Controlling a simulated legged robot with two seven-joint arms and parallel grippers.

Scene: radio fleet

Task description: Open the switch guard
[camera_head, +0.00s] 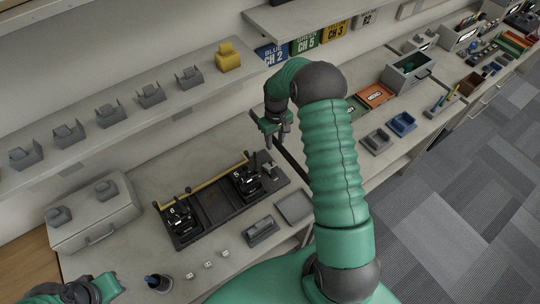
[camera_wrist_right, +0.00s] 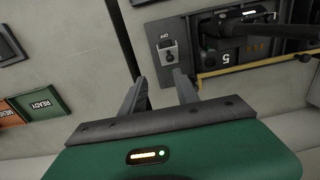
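The switch (camera_wrist_right: 168,50) with its small grey guard sits on a dark plate marked OFF, at the end of the black charging tray, at top centre in the right wrist view. In the head view it is a small grey block (camera_head: 269,171) at the tray's right end. I cannot tell how the guard's cover stands. My right gripper (camera_head: 275,141) is above and behind that end of the tray. In the wrist view its two fingers (camera_wrist_right: 158,92) are apart with nothing between them, short of the switch. My left gripper (camera_head: 92,291) is at the bottom left, partly cut off.
The black tray (camera_head: 212,204) holds two black radios, one in a slot marked 5 (camera_head: 246,181), with a yellow bar along its back. A grey drawer box (camera_head: 96,212) stands left. A shelf (camera_head: 120,120) with several grey cradles runs behind. Small white cubes (camera_head: 208,264) lie in front.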

